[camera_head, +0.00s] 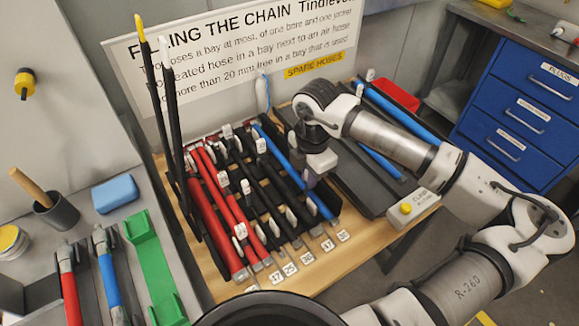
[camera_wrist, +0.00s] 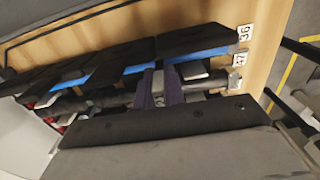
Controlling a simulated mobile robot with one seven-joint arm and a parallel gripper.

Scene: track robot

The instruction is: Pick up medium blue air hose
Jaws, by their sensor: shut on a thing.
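A blue air hose (camera_head: 277,144) lies in a bay of the wooden rack, between black dividers, with its metal end near the front labels. My gripper (camera_head: 313,182) is low over this hose. In the wrist view its purple fingers (camera_wrist: 160,84) are shut around a pale tagged piece, with their tips at the blue hose. The exact contact with the hose is partly hidden. The hose still appears to lie in its bay.
Red hoses (camera_head: 205,215) fill bays on the left. Other blue hoses lie on the dark tray (camera_head: 345,175) at right and the left bench (camera_head: 107,275). A blue drawer cabinet (camera_head: 520,110) stands at right.

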